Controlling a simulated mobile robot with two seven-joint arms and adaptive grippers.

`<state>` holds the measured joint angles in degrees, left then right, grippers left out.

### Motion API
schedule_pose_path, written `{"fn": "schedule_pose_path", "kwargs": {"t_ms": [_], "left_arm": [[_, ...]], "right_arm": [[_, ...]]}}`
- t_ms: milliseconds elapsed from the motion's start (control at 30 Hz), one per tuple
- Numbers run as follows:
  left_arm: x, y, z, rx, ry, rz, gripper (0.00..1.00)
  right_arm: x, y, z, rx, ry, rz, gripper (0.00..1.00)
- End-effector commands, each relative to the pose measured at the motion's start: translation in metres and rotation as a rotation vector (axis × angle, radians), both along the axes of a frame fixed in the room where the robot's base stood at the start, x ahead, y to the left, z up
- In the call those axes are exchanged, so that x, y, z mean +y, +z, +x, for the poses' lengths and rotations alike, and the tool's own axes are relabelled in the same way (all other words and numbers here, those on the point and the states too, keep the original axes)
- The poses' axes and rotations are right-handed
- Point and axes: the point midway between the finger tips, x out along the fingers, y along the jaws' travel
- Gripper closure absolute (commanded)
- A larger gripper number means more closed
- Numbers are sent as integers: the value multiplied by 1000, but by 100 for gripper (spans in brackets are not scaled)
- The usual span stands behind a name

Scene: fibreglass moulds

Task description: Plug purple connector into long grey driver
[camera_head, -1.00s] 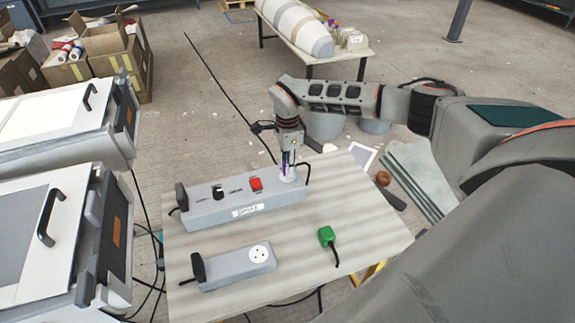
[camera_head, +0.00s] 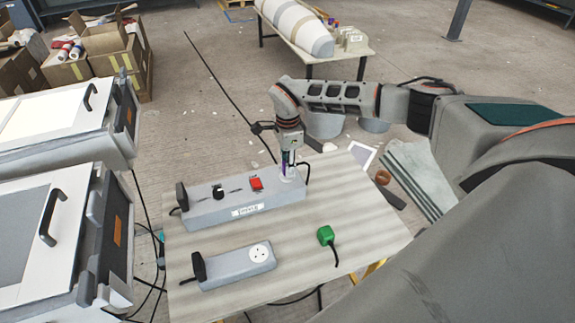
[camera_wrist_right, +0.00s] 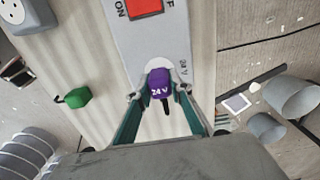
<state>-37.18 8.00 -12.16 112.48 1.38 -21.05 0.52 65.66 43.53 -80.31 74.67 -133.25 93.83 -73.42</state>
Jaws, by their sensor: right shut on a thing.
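The long grey driver (camera_head: 215,209) lies across the back of the small table, with a red switch (camera_head: 256,184) and a round white socket at its right end. The purple connector (camera_wrist_right: 159,83), marked 24 V, is between the fingers of my right gripper (camera_wrist_right: 157,96), which is shut on it. In the wrist view the connector is over the white socket (camera_wrist_right: 180,70) of the driver (camera_wrist_right: 145,35). I cannot tell how far it is in. In the head view my right gripper (camera_head: 287,170) points down at that socket. My left gripper is not in view.
A shorter grey box (camera_head: 235,266) with a round socket lies at the table's front. A green connector (camera_head: 325,236) with a black cable lies to its right. White-topped machines (camera_head: 50,230) stand at the left. The table's front right is clear.

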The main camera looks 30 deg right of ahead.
Motion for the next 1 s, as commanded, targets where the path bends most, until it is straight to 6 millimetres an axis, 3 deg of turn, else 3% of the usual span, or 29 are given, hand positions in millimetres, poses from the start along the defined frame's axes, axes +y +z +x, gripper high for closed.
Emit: {"fn": "schedule_pose_path", "kwargs": {"t_ms": [1000], "left_arm": [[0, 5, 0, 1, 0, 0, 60]], "right_arm": [[0, 0, 0, 0, 0, 1, 99]]}}
